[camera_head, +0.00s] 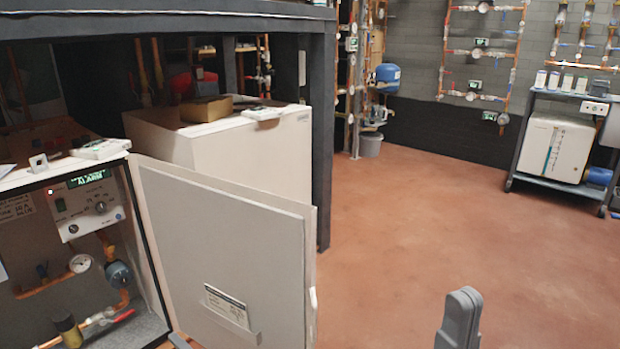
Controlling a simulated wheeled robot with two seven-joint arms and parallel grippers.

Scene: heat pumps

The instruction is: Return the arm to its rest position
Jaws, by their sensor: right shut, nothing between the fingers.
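My right gripper (461,314) shows at the bottom edge, right of centre, as a grey shape pointing up. It is shut with nothing in it. It is apart from everything, with reddish floor around it in the picture. The rest of my right arm is out of frame. My left gripper is not in view. To the left of my right gripper stands a heat pump cabinet with its white door (228,240) swung open. Inside show a control panel (88,205) with a green "ALARM" display, a gauge (80,263) and copper pipes.
A second white cabinet (250,150) stands behind the door, with a cardboard box (206,108) on top. A dark frame post (323,130) rises beside it. A cart (515,160) with a white unit (553,147) stands at the far right. The floor (420,220) between is clear.

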